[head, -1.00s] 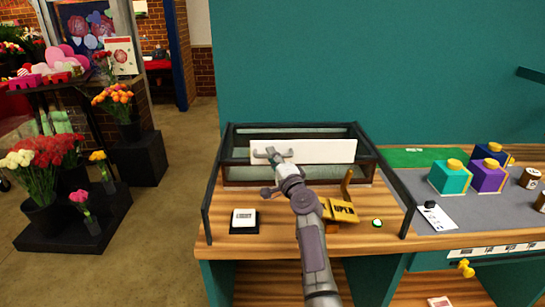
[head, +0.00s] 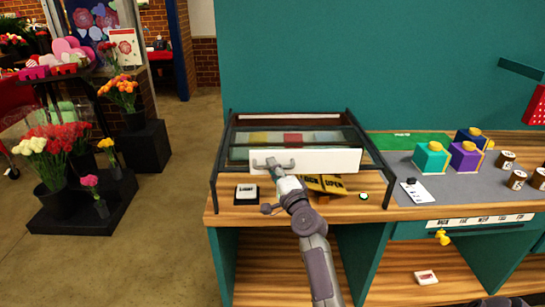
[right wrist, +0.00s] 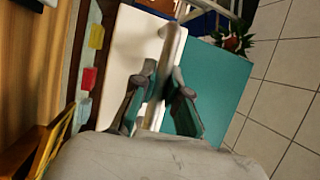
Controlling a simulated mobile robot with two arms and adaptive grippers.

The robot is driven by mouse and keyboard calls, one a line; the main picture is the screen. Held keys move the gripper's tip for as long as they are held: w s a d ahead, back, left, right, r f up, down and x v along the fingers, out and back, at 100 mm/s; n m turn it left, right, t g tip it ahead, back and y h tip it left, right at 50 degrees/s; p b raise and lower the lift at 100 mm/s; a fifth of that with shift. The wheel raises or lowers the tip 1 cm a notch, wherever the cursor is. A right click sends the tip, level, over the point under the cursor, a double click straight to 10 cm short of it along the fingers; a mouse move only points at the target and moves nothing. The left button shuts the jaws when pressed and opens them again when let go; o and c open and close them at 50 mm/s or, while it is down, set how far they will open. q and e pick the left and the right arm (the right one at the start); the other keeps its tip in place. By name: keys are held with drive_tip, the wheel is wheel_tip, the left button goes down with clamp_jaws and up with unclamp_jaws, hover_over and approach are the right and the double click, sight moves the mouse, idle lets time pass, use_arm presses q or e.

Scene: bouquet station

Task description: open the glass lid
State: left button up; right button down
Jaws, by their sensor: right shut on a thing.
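A dark-framed glass case (head: 222,165) stands on the wooden counter, with the clear glass lid (head: 290,122) at its top. I cannot tell clearly how far the lid is raised. Yellow, red and blue patches show through the glass. A white panel (head: 320,160) spans the front and fills part of the right wrist view (right wrist: 118,72). My right gripper (head: 273,164) is at the panel's left part. In the right wrist view, its fingers (right wrist: 160,98) are closed around a pale bar (right wrist: 171,50) in front of the panel. My left gripper is out of view.
A yellow sign (head: 325,184) and a small white-topped box (head: 246,191) sit in front of the case. Teal (head: 431,157) and purple (head: 465,157) boxes and several jars stand to the right. A teal wall (head: 370,60) is behind.

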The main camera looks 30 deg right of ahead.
drive_tip(key=s, duration=0.1)
drive_tip(key=s+a, duration=0.1)
drive_tip(key=shift+s+a+p, duration=0.25)
drive_tip(key=shift+s+p, duration=0.05)
drive_tip(key=shift+p, duration=0.05)
drive_tip(key=c, duration=1.2)
unclamp_jaws()
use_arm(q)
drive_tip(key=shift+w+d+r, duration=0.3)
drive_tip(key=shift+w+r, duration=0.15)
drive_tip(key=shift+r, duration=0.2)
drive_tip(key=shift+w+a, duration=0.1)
use_arm(e)
drive_tip(key=v, duration=1.2)
drive_tip(key=shift+f, duration=0.1)
